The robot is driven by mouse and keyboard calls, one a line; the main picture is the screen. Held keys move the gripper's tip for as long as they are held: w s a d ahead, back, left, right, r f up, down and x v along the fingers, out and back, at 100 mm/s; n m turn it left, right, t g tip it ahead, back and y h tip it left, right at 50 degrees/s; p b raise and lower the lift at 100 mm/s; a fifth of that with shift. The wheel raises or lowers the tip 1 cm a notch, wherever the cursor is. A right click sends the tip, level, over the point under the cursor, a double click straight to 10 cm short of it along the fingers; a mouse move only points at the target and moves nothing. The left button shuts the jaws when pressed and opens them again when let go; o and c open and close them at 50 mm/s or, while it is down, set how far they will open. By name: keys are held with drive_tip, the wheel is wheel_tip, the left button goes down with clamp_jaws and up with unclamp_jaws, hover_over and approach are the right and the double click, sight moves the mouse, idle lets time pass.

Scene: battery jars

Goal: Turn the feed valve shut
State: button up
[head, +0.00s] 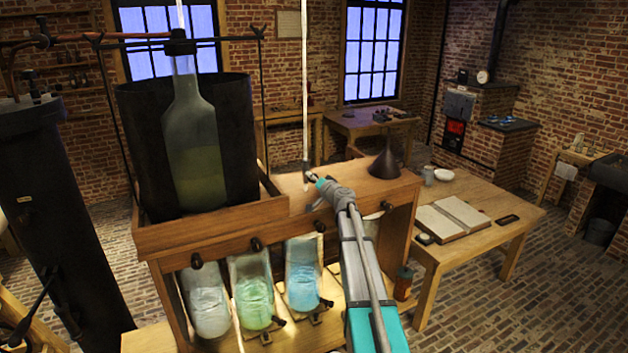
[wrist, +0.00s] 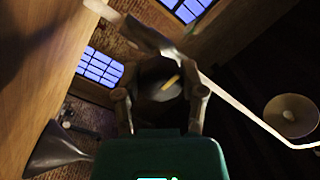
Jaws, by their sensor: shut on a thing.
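My gripper (head: 314,181) reaches up over the right part of the wooden stand, beside the lower end of a thin pale vertical tube (head: 305,90). In the wrist view my gripper (wrist: 163,100) has its two fingers on either side of a dark round knob (wrist: 150,78) with a short yellow mark, which I take for the feed valve. The fingers are shut on it. A pale bar (wrist: 140,33) runs just beyond the knob. In the head view the gripper largely hides the valve. I cannot tell from the mark whether the valve is open or shut.
A large glass bottle (head: 190,125) stands inside a black housing on the stand (head: 215,240). Several dark taps line the stand's front, above glass jars (head: 252,300). A dark funnel (head: 386,164) stands right of my gripper. A table (head: 480,190) holds an open book (head: 452,217).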

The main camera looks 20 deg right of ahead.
drive_tip(key=m, duration=0.4)
drive_tip(key=shift+b, duration=0.35)
drive_tip(key=m, duration=0.5)
drive_tip(key=shift+t+h, duration=0.3)
drive_tip(key=shift+t, duration=0.1)
drive_tip(key=m, duration=0.5)
drive_tip(key=shift+t+h+b, duration=0.3)
drive_tip(key=shift+b, duration=0.1)
drive_tip(key=shift+m+h, duration=0.4)
drive_tip(key=shift+m, duration=1.9)
drive_tip(key=o, duration=1.2)
drive_tip(key=shift+c, duration=0.2)
drive_tip(key=shift+n, duration=0.4)
